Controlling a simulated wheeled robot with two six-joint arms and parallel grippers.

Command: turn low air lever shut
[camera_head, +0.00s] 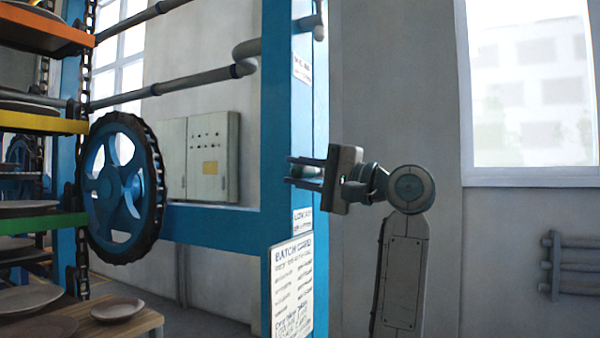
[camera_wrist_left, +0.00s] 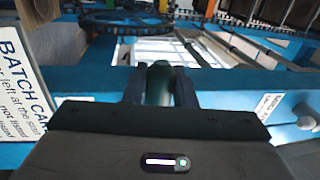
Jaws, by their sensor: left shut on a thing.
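My left gripper (camera_head: 306,172) is at the blue post (camera_head: 283,120), just above a small label (camera_head: 302,220) and the batch card. In the left wrist view, its two fingers (camera_wrist_left: 160,87) are shut on a dark green lever handle (camera_wrist_left: 158,82), which stands between them. In the head view the lever is mostly hidden by the fingers, and I cannot tell its angle there. My right gripper is not in view.
The batch card (camera_head: 292,288) hangs low on the post. A chain wheel (camera_head: 121,188) and shelves of plates (camera_head: 30,298) stand left. Grey pipes (camera_head: 190,82) run to the post at the top. A grey cabinet (camera_head: 208,157) is on the wall behind.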

